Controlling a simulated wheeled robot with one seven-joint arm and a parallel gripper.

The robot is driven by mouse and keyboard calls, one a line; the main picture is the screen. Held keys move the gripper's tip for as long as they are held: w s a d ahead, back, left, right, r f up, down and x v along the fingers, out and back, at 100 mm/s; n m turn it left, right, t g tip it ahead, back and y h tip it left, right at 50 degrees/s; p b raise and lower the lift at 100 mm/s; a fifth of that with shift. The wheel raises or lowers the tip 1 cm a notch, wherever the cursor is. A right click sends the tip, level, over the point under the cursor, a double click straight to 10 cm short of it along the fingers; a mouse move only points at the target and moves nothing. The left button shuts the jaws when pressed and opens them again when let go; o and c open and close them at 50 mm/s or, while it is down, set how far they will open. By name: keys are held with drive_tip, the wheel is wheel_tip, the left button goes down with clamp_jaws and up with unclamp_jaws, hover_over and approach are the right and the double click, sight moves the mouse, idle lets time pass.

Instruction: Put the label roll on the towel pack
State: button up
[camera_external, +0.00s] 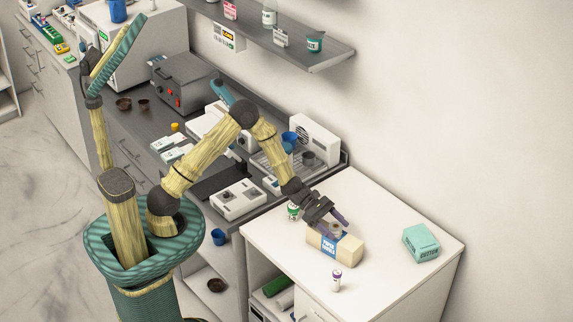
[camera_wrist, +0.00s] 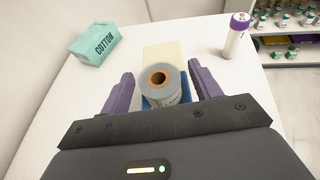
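The towel pack (camera_external: 348,250) is a beige block with a blue "paper towels" label, lying on the white counter. In the wrist view its beige top (camera_wrist: 165,54) shows behind the label roll. The label roll (camera_wrist: 160,88) is a pale blue-grey roll with a brown core, upright over the pack and seemingly resting on it; its underside is hidden. My gripper (camera_wrist: 162,90) has its purple fingers apart on both sides of the roll, with a visible gap on the left. In the external view my gripper (camera_external: 335,217) is just above the pack.
A teal cotton box (camera_external: 421,242) stands on the right of the white counter (camera_external: 385,280). A white tube with a purple cap (camera_external: 336,281) stands near the front. Lab devices crowd the grey bench.

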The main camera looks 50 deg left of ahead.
drive_tip(key=shift+r, duration=0.1)
drive_tip(key=shift+a+r, duration=0.1)
drive_tip(key=shift+a, duration=0.05)
drive_tip(key=b+v, duration=0.1)
drive_tip(key=v, duration=1)
drive_tip(key=shift+a, duration=0.3)
drive_tip(key=shift+s, duration=0.1)
